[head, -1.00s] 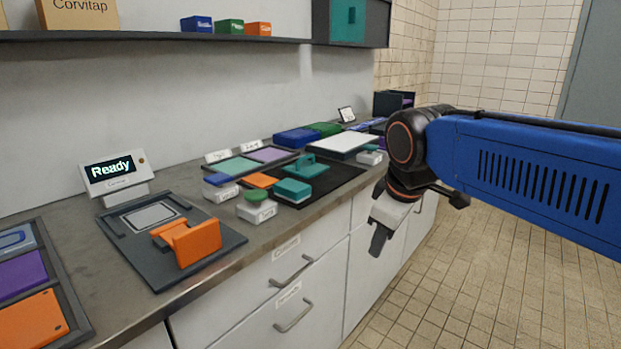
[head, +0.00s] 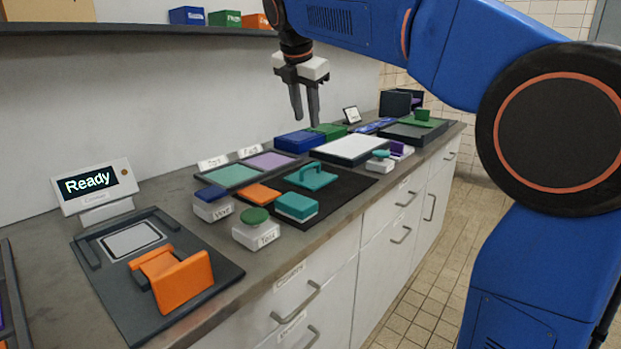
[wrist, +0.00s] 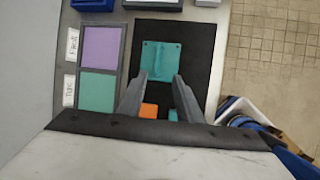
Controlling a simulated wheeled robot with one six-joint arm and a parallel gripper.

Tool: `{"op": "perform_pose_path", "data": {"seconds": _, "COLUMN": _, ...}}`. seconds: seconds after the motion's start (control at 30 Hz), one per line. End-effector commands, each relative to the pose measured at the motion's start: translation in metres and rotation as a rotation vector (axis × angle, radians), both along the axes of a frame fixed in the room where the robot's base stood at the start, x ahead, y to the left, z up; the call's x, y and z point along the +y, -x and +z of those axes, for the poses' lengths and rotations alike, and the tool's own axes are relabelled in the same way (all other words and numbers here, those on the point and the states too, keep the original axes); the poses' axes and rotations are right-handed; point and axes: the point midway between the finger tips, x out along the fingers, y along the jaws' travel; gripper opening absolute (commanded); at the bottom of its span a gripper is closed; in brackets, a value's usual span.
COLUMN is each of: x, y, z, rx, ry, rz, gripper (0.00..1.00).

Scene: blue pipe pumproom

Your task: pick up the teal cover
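The teal cover (head: 311,177), a flat plate with a raised handle, lies on a black mat (head: 352,186) on the counter. In the wrist view the teal cover (wrist: 161,62) shows just beyond my fingertips, its handle running between them in line with the gap. My gripper (head: 306,117) is above the counter, over the back of the mat area, pointing down and apart from the cover. In the wrist view my gripper (wrist: 157,84) is open and empty.
A teal block (head: 296,207) and an orange plate (head: 257,194) lie near the cover. A tray with teal and purple panels (head: 236,177) is to the left. A white-topped tray (head: 348,149) is behind. A shelf (head: 130,31) hangs above the counter.

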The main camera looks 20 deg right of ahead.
Motion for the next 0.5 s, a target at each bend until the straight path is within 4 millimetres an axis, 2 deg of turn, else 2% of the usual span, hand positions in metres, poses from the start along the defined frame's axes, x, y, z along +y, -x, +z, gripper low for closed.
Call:
{"op": "perform_pose_path", "data": {"seconds": 0.17, "x": -0.004, "y": -0.009, "z": -0.020, "rx": 0.005, "ry": 0.005, "rz": 0.007, "gripper": 0.33}}
{"op": "perform_pose_path", "data": {"seconds": 0.5, "x": -0.017, "y": -0.031, "z": -0.075, "rx": 0.004, "ry": 0.004, "rz": 0.005, "gripper": 0.33}}
